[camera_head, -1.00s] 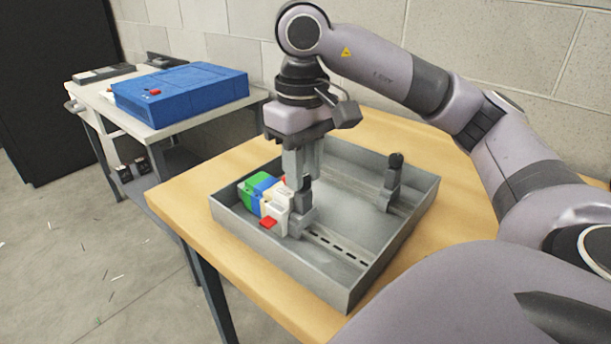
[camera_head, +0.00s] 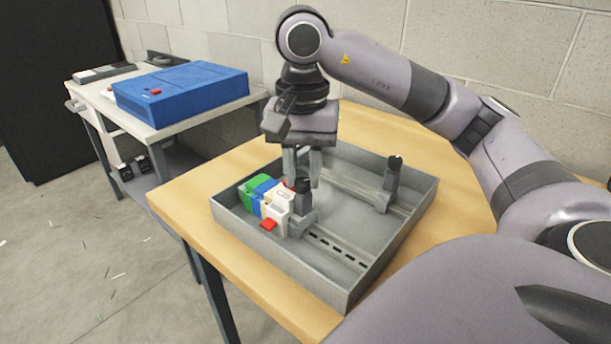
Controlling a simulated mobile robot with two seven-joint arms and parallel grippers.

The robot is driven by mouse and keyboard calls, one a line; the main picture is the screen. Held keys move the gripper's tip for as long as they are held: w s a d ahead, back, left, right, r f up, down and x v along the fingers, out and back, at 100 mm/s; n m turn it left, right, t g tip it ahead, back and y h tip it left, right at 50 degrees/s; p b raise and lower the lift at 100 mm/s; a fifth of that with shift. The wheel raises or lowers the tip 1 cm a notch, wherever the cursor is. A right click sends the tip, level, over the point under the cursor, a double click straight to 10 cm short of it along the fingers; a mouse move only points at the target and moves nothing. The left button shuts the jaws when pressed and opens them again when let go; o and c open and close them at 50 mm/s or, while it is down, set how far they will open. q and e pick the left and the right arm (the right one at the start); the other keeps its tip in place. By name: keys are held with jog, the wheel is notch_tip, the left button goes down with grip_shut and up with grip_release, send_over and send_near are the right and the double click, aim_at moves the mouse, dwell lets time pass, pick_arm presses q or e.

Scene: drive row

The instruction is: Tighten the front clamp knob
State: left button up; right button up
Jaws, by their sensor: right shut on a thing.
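The front clamp (camera_head: 303,213) is a grey block on the slotted rail in the grey tray (camera_head: 345,292), beside the coloured modules. Its dark knob (camera_head: 303,186) stands on top. My right gripper (camera_head: 303,178) points straight down over this clamp, its grey fingers shut on the knob, which they partly hide. A second grey clamp (camera_head: 388,192) with a black knob (camera_head: 395,162) stands farther back right in the tray. My left gripper is not in view.
Green, blue and white modules (camera_head: 276,202) with a red tab (camera_head: 268,225) sit left of the front clamp. The tray's walls surround everything on the wooden table (camera_head: 185,200). A blue case (camera_head: 185,92) lies on a side bench at the left.

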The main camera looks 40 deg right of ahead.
jog(key=m, duration=0.4)
jog(key=shift+w+a+r, duration=0.1)
jog(key=shift+r, duration=0.05)
jog(key=m+p, duration=0.1)
jog(key=m, duration=0.3)
jog(key=shift+m, duration=0.3)
jog(key=o, duration=0.4)
jog(key=shift+m, duration=0.5)
jog(key=o, duration=1)
jog(key=shift+w, duration=0.1)
jog(key=shift+o, duration=0.5)
